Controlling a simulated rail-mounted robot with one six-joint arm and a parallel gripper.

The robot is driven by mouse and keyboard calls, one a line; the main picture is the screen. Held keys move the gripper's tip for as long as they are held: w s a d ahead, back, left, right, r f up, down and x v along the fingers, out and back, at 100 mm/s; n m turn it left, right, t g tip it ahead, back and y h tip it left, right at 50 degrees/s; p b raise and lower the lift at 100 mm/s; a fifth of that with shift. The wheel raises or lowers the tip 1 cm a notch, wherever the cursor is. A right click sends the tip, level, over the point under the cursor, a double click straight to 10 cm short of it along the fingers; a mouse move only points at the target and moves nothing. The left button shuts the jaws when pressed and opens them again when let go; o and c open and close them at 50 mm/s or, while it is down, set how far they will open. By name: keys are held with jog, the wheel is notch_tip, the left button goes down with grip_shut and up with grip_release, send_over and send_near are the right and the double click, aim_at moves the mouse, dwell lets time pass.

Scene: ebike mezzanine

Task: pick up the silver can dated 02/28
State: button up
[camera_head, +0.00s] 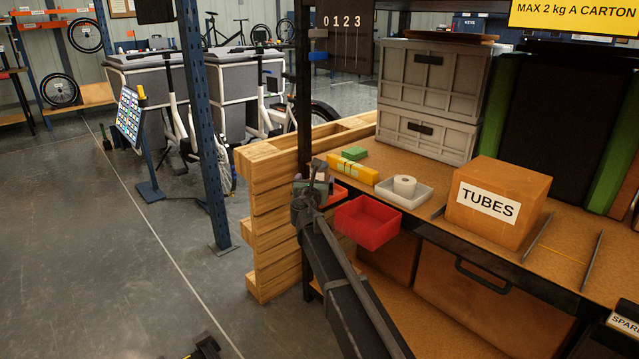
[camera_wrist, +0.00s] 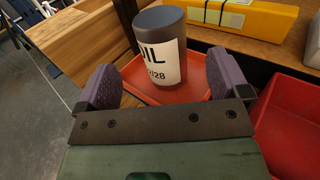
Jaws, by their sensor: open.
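In the wrist view, a dark grey-silver can (camera_wrist: 160,22) stands upright in a shallow red tray (camera_wrist: 195,93). Its white label reads "IL" and what looks like "2/28"; the rest is turned out of sight. My gripper (camera_wrist: 160,80) is open, with one purple-grey finger on each side of the can's lower part. The can appears just ahead of the fingertips or between them; I cannot tell which, and I see no clear contact. In the head view my gripper (camera_head: 318,184) is at the shelf's left end and mostly hides the can.
A larger red bin (camera_head: 368,222) hangs right of the gripper. Behind are a yellow box (camera_head: 353,170), a green block (camera_head: 354,153) and a white tray (camera_head: 390,196) with a white roll (camera_head: 404,185). Stacked wooden beams (camera_head: 275,205) stand left. A TUBES carton (camera_head: 498,195) sits right.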

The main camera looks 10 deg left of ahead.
aim_at(318, 174)
jog(key=w, duration=0.7)
jog(key=shift+w+d+r, duration=0.25)
jog(key=shift+w+r, duration=0.05)
jog(key=shift+w, duration=0.05)
jog(key=c, duration=1.2)
jog(key=shift+s, duration=0.1)
jog(key=shift+p, duration=0.3)
notch_tip(318, 174, up, 20)
jog(key=p, duration=2)
jog(key=shift+a+r, duration=0.1)
jog(key=shift+r, duration=0.05)
